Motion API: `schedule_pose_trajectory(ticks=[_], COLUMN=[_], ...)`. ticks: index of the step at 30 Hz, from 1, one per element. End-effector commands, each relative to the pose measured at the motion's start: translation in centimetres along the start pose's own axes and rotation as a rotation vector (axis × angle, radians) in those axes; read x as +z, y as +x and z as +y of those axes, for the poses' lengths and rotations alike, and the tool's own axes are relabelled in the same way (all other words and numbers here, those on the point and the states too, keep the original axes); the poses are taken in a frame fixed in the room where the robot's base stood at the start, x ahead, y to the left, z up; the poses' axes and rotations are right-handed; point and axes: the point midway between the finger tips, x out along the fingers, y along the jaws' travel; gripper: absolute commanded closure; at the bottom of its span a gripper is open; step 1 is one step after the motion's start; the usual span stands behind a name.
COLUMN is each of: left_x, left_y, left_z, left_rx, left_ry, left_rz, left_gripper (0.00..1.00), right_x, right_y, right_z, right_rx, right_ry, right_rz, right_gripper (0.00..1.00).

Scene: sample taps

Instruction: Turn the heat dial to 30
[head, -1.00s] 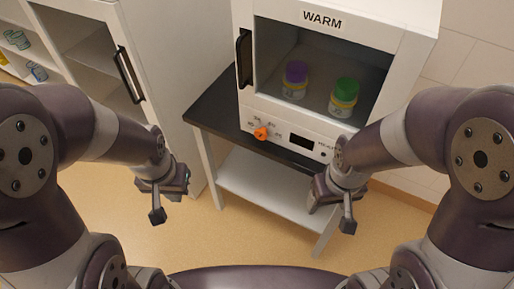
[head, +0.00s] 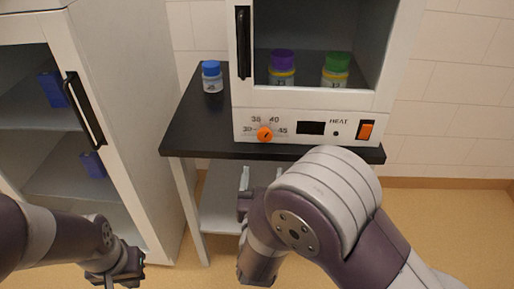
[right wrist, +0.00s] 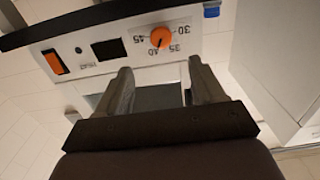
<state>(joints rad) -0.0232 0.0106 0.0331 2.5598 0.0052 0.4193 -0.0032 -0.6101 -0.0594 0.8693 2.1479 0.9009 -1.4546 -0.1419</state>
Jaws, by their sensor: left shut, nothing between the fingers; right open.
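The heat dial (head: 265,135) is an orange knob on the white front panel of the warming cabinet (head: 300,104), with marks 30, 35, 40 and 45 around it. It also shows, upside down, in the right wrist view (right wrist: 160,37), where its dark line seems to point towards 40. My right gripper (head: 261,178) is open and empty, below and in front of the dial, with its fingers (right wrist: 158,88) towards the panel and apart from the knob. My left gripper (head: 128,275) is shut and empty, low at the left, far from the dial.
A dark display (head: 311,128) and an orange switch (head: 366,130) sit right of the dial. Purple-lidded (head: 283,68) and green-lidded (head: 336,70) jars stand inside the cabinet. A blue-capped jar (head: 212,78) stands on the black tabletop (head: 196,122). A white cupboard (head: 130,130) is at left.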

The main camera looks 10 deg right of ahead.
Motion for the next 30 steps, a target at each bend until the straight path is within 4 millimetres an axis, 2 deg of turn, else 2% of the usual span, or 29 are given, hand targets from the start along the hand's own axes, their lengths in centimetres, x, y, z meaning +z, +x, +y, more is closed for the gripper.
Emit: schedule_pose_trajectory(ticks=[5, 12, 15, 21, 28, 30], left_x=[0.1, 0.2, 0.2, 0.2, 0.2, 0.2], left_y=[0.7, 1.5, 1.7, 1.8, 1.8, 1.8], left_z=[0.0, 0.0, 0.0, 0.0, 0.0, 0.0], left_rx=[0.0, 0.0, 0.0, 0.0, 0.0, 0.0], left_ry=[0.0, 0.0, 0.0, 0.0, 0.0, 0.0], left_rz=[0.0, 0.0, -0.001, -0.001, -0.001, -0.001], left_gripper=[1.0, 1.0, 1.0, 1.0, 1.0, 1.0], right_x=[0.2, 0.1, 0.1, -0.1, -0.1, -0.1], right_y=[3.4, 9.5, 11.0, 12.3, 12.4, 12.4], right_z=[0.1, 0.1, 0.0, 0.0, 0.0, -0.1], right_rx=[0.006, 0.002, 0.0, -0.002, -0.002, -0.002], right_ry=[-0.001, -0.001, -0.002, -0.002, -0.002, -0.002], right_rz=[0.004, 0.004, 0.002, 0.002, 0.001, 0.001], right_gripper=[0.32, 0.32, 0.32, 0.32, 0.32, 0.55])
